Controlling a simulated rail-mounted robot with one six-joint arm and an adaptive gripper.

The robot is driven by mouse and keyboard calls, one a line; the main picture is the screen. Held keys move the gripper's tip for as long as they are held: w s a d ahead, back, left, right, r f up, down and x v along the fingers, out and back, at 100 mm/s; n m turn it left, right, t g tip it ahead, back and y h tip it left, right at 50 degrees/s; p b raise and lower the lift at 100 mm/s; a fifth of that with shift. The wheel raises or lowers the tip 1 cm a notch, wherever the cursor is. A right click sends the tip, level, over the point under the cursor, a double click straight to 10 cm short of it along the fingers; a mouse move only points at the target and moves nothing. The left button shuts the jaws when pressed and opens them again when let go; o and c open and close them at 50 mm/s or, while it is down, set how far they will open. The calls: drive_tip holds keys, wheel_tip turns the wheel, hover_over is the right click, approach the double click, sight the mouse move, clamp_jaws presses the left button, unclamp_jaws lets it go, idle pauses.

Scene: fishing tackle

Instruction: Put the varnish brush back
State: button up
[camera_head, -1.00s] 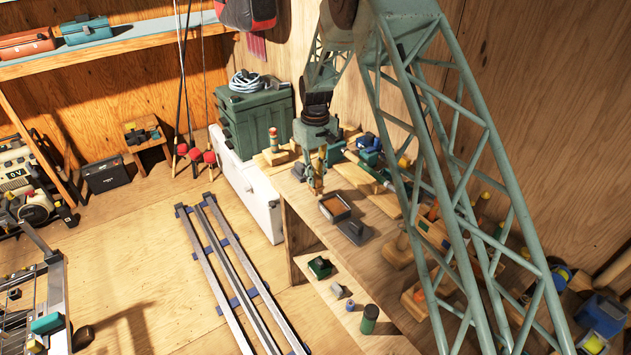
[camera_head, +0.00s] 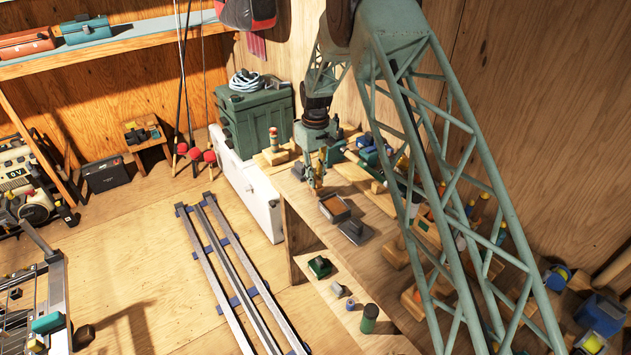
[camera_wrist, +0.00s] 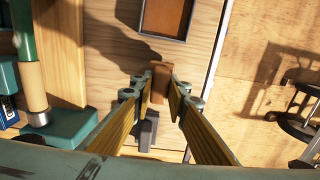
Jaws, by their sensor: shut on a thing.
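My gripper (camera_head: 316,187) hangs over the far end of the wooden bench, left of and behind a shallow dark tray with a brown inside (camera_head: 335,208). In the wrist view my gripper (camera_wrist: 160,92) has its two yellow-faced fingers closed around a small brown wooden piece (camera_wrist: 161,75), apparently part of the varnish brush. The rest of the brush cannot be made out, and bristles are not clear. A dark grey piece (camera_wrist: 148,130) shows between the fingers; I cannot tell what it belongs to. The tray also shows at the top of the wrist view (camera_wrist: 192,20), beyond the fingertips.
A dark grey block (camera_head: 355,231) lies beside the tray. A red-and-white topped post on a wooden block (camera_head: 274,142) stands behind my gripper. Blue-green tools (camera_head: 372,160) crowd the bench to the right. A green case (camera_head: 255,118) stands behind. The bench edge drops off at left.

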sight(316, 177)
drive_tip(key=shift+f, duration=0.55)
drive_tip(key=shift+f, duration=0.1)
drive_tip(key=o, duration=0.8)
wheel_tip(316, 177, up, 12)
idle(0.6)
idle(0.6)
drive_tip(key=shift+r, duration=0.25)
